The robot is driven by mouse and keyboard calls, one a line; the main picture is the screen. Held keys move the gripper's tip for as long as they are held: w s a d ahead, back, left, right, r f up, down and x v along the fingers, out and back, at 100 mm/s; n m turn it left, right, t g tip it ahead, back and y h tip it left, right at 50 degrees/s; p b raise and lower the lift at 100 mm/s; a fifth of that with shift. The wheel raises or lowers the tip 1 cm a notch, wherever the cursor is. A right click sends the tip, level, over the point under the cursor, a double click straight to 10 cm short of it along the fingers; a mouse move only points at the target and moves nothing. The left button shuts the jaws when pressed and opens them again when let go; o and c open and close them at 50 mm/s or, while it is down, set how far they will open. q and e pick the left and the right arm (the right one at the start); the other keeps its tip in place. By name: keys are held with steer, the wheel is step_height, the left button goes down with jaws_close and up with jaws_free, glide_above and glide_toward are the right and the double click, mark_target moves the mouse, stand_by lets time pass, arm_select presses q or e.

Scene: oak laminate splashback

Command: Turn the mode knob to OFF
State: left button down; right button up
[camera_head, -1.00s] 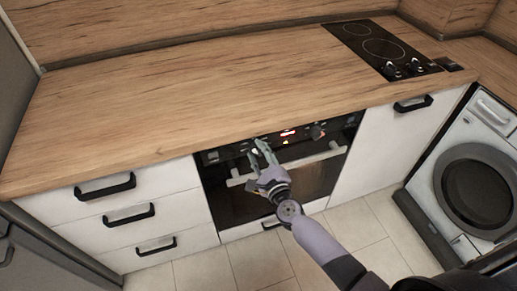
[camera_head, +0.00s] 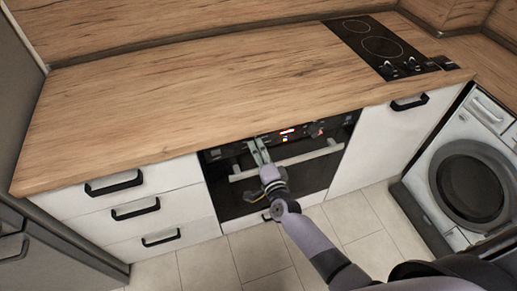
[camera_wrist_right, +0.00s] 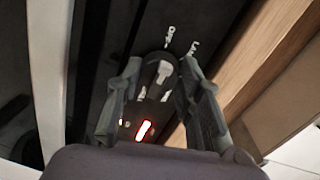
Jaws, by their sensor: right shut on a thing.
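The mode knob (camera_wrist_right: 158,75) is dark with a light mark on its face. It sits on the oven's black control panel, and small white lettering shows just above it in the right wrist view. My right gripper (camera_wrist_right: 160,78) is shut on this knob, with one finger on each side of it. In the head view my right gripper (camera_head: 259,150) reaches the left part of the oven's control panel (camera_head: 235,150), and its fingers hide the knob there. My left gripper is not in view.
A lit red display (camera_head: 288,131) and another knob (camera_head: 315,130) lie right of my gripper. The oven door handle (camera_head: 305,157) runs just below. The wooden worktop (camera_head: 190,95) overhangs above and its surface is clear. A washing machine (camera_head: 470,185) stands at right.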

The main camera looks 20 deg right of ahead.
steer(key=shift+n+p, duration=0.3)
steer(key=shift+n, duration=0.7)
steer(key=o, duration=1.2)
steer(key=s, duration=1.2)
steer(key=shift+d+r, duration=0.1)
steer(key=shift+r, duration=0.2)
